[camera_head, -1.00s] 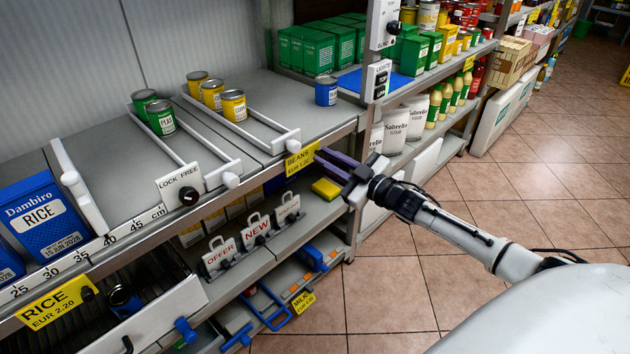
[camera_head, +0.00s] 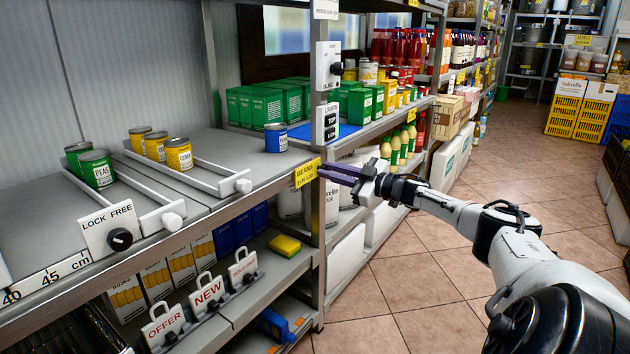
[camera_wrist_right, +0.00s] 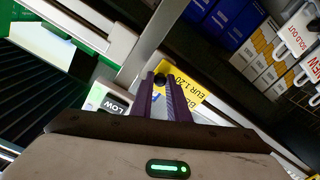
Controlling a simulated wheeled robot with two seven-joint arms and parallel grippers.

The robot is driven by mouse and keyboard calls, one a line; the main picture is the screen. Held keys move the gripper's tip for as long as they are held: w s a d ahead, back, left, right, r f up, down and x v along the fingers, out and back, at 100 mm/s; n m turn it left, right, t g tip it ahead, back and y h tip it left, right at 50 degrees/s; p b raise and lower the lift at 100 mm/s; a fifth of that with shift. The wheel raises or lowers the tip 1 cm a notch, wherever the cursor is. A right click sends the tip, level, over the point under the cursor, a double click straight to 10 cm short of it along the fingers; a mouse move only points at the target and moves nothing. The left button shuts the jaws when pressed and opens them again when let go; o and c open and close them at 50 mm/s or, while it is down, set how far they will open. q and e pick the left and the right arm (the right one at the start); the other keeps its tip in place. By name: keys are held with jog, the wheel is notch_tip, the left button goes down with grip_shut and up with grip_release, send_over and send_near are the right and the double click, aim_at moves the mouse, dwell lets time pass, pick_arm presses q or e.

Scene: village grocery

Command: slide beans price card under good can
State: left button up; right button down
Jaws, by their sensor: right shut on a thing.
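The yellow beans price card (camera_head: 306,172) is at the front edge of the upper shelf, close to the grey post. My right gripper (camera_head: 326,171) is shut on it, with purple fingers reaching in from the right. In the wrist view the right gripper (camera_wrist_right: 163,100) has its fingers on the yellow card (camera_wrist_right: 184,88), partly covering its print. A blue can (camera_head: 275,138) stands upright on the shelf behind and left of the card. A green peas can (camera_head: 97,170) and several yellow cans (camera_head: 178,154) stand in lanes further left. My left gripper is out of view.
The grey post (camera_head: 318,220) with switch boxes (camera_head: 326,122) stands right beside the card. A white lane divider with a round knob (camera_head: 243,186) ends left of it. Below are a yellow sponge (camera_head: 285,246) and white tags (camera_head: 208,293). The aisle floor is open on the right.

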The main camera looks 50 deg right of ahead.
jog(key=shift+s+d+r+h, duration=0.1)
jog(key=shift+d+r+h, duration=0.3)
jog(key=shift+d, duration=0.35)
jog(key=c, duration=1.7)
grip_release()
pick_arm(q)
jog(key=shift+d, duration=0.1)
pick_arm(e)
jog(key=shift+f, duration=0.2)
jog(key=shift+a+f, duration=0.1)
jog(key=shift+f, duration=0.05)
pick_arm(q)
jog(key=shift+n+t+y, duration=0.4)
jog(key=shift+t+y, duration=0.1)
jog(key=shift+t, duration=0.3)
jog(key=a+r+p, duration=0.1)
jog(key=p, duration=0.1)
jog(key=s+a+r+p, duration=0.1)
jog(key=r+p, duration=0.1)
jog(key=p, duration=0.1)
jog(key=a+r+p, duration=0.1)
jog(key=p, duration=0.1)
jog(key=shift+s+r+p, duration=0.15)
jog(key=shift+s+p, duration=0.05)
jog(key=shift+p, duration=0.2)
pick_arm(e)
jog(key=s, duration=1)
